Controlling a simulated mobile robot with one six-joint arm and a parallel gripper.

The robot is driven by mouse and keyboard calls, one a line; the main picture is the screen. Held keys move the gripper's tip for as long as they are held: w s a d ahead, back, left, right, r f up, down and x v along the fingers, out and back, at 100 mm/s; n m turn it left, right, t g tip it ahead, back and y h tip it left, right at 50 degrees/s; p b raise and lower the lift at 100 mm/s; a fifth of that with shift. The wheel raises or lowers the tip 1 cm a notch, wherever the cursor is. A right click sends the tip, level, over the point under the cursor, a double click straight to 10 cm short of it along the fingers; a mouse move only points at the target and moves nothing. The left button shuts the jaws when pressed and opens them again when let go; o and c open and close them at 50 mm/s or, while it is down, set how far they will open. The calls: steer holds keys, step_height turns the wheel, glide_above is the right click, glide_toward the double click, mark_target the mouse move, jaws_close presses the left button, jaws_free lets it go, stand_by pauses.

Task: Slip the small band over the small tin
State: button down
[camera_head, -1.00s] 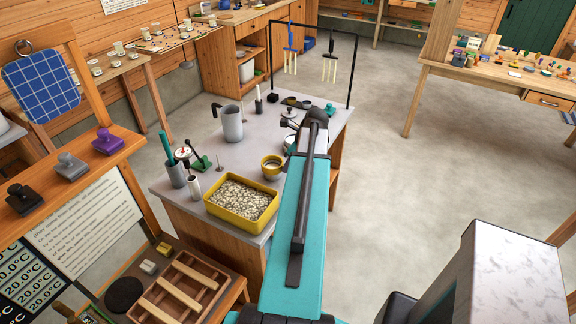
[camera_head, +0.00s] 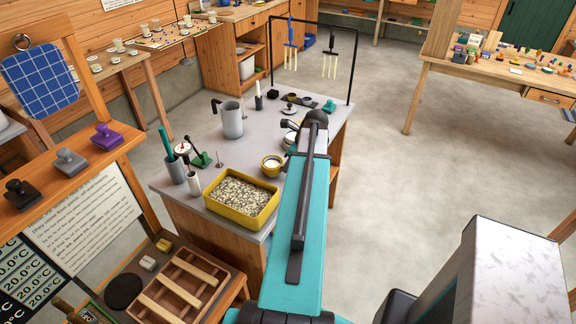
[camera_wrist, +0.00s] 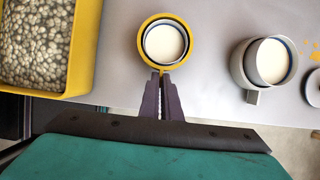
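A yellow band (camera_wrist: 143,46) shows from above in the wrist view as a ring around a small round tin with a white top (camera_wrist: 164,43). The tin sits inside the ring with a narrow dark gap; I cannot tell how far down the band is. My gripper (camera_wrist: 160,76) has its two dark fingers close together at the band's near edge and appears shut on it there; the gripped part is hidden. In the head view the yellow band (camera_head: 272,171) is beside my arm on the grey bench, and my fingertips are hidden.
A yellow tray of pebbles (camera_wrist: 80,78) is left of the band. A grey round container with a white top and small tab (camera_wrist: 245,70) is to the right. A grey jug (camera_head: 231,121) and a black frame with hanging tools (camera_head: 352,70) stand farther back on the bench.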

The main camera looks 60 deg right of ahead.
steer(key=shift+f, duration=0.1)
steer(key=c, duration=1.6)
jaws_free()
steer(key=shift+r+p, duration=3)
steer(key=shift+r, duration=1.05)
steer(key=shift+f, duration=0.1)
